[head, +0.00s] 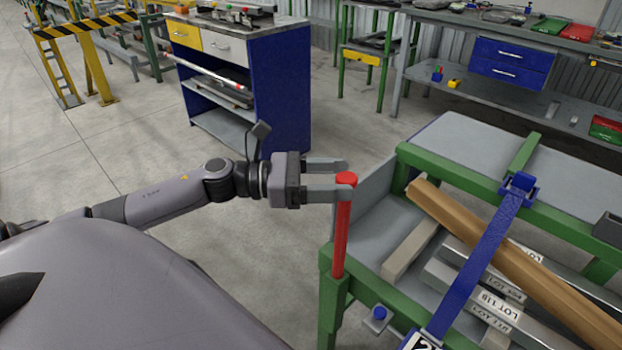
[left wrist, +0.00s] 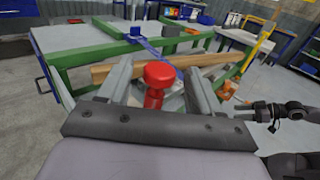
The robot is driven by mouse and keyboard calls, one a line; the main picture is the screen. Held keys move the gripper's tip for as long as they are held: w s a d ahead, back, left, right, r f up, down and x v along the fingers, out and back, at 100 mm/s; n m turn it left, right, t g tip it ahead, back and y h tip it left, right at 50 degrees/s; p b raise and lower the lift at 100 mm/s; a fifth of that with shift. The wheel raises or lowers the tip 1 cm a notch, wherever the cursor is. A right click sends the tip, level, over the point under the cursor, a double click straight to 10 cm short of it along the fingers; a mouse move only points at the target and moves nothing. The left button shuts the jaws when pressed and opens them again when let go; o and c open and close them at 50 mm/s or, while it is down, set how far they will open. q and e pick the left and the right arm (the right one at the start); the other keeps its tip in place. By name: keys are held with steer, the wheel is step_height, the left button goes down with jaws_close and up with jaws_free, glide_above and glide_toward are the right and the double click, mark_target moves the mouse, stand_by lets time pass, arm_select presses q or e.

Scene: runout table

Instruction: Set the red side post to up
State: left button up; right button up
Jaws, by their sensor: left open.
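The red side post (head: 342,235) stands nearly upright at the near left corner of the green runout table frame (head: 440,172), with a wider red cap on top. My left gripper (head: 347,178) is open at the height of the cap, its fingers pointing right. In the left wrist view the red post (left wrist: 159,75) shows between the two open fingers (left wrist: 160,72), with a gap on both sides. My right arm shows small and dark at the right of the left wrist view; its gripper's state is unclear. The right gripper is not in the head view.
A blue strap-like arm (head: 480,255) crosses the table over a long brown bar (head: 520,260) and grey bars with lot labels. A blue knob (head: 380,313) sits on the near side. A blue cabinet (head: 281,85) stands behind. The floor left of the table is clear.

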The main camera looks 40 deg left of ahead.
arm_select(q)
steer(key=shift+v, duration=2.4)
steer(key=shift+a, duration=0.1)
step_height(320, 180, down, 12)
steer(key=s+d+n+t+y+p, duration=0.15)
steer(key=n+y, duration=0.35)
steer(key=n, duration=0.9)
steer(key=s+n+t+y+p, duration=0.1)
steer(key=n+t+y+p, duration=0.3)
steer(key=n, duration=0.9)
steer(key=s+d+f+n+g+y+p, duration=0.1)
steer(key=s+d+f+n+g, duration=0.6)
steer(key=n, duration=0.9)
steer(key=s+d+f+y, duration=0.1)
steer(key=s+d+f, duration=0.1)
steer(key=d+f, duration=0.1)
steer(key=shift+s+f+n, duration=0.3)
steer(key=shift+s+f, duration=0.05)
steer(key=shift+s, duration=0.05)
